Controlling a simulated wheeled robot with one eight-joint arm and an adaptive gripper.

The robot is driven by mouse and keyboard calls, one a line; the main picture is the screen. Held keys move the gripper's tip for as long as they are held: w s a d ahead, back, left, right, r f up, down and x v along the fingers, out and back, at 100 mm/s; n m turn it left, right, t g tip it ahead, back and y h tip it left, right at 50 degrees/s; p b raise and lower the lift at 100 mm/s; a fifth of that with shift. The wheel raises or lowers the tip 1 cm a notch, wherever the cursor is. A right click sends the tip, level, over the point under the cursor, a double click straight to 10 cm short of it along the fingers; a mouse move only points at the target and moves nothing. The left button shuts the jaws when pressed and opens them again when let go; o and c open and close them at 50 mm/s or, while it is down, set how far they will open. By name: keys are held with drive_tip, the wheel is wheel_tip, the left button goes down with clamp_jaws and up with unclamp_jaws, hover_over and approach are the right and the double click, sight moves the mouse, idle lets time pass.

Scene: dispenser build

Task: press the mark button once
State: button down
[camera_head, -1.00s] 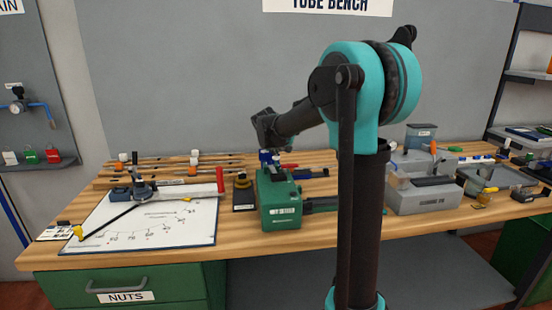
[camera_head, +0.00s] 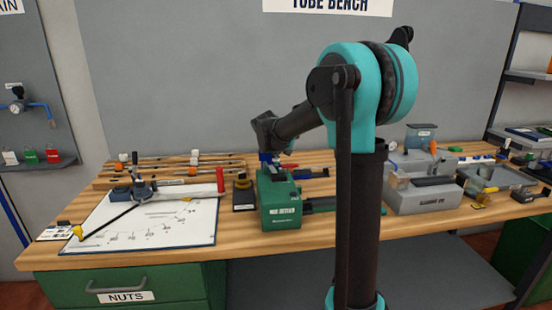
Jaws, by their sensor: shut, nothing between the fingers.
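A green bench machine (camera_head: 281,212) with a white label stands at the middle of the bench. My arm reaches over it from the right. My gripper (camera_head: 268,162), small and dark in this view, points down at the machine's top and is shut and empty. No mark button can be made out; the machine's top beneath my gripper is partly hidden. Whether the fingertips touch the machine or hover just above it, I cannot tell.
A white angle board (camera_head: 150,222) with a red-handled tool lies left, with a small black-and-yellow block (camera_head: 243,195) beside the machine. Grey boxes (camera_head: 425,195) and trays stand right. Rods lie on wooden racks (camera_head: 150,180) behind. My upright arm column blocks part of the bench.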

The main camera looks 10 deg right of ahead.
sight(276, 160)
drive_tip(key=shift+r, duration=0.1)
idle(0.3)
drive_tip(key=shift+r, duration=1)
drive_tip(key=shift+r, duration=2.5)
